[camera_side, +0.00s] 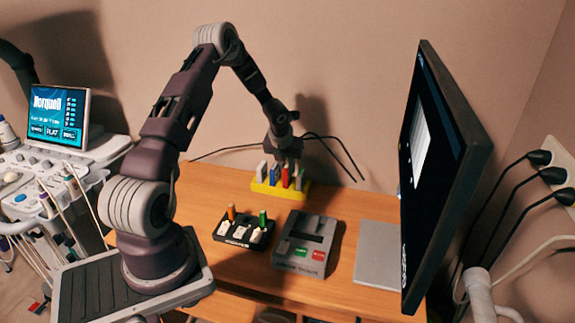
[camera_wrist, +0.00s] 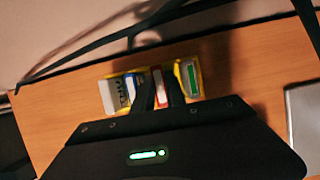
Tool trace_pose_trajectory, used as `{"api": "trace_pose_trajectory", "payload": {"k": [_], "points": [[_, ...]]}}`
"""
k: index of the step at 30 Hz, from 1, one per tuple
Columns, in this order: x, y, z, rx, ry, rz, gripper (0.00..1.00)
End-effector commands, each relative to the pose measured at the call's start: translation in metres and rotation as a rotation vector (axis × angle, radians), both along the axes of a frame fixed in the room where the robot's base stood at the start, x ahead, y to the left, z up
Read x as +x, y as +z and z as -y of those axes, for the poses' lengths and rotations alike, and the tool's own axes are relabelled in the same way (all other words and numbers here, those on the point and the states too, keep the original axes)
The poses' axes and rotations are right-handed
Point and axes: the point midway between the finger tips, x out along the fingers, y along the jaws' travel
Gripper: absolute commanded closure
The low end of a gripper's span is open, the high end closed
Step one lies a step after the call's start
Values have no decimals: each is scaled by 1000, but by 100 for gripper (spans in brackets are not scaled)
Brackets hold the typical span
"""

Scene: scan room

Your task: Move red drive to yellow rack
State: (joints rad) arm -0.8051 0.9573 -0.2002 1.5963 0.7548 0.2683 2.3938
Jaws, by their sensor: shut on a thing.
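The red drive (camera_side: 285,178) stands upright at the yellow rack (camera_side: 266,189), in line with the other drives there. My gripper (camera_side: 286,165) is above the rack, pointing down, with its fingers shut on the red drive. In the wrist view the red drive (camera_wrist: 158,86) shows between my two dark fingers (camera_wrist: 160,92), with the yellow rack (camera_wrist: 202,82) around it. A blue drive (camera_wrist: 129,86) and a white drive (camera_wrist: 107,97) are on one side, and a green-and-white drive (camera_wrist: 189,78) on the other. The red drive's lower end is hidden, so its seating cannot be told.
A black rack (camera_side: 240,236) with an orange drive (camera_side: 231,213) and a green drive (camera_side: 263,218) stands in front. Beside it are a grey device (camera_side: 310,245) with green and red buttons and a flat grey panel (camera_side: 378,255). A large monitor (camera_side: 440,180) stands at right. Black cables hang behind my gripper.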

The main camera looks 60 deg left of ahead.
Motion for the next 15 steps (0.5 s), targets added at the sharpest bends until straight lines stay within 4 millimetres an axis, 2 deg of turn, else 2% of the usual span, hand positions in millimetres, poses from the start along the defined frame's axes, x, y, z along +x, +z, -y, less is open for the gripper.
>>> {"api": "trace_pose_trajectory", "payload": {"k": [15], "points": [[0, -8, 0, 0, 0, 1, 100]]}}
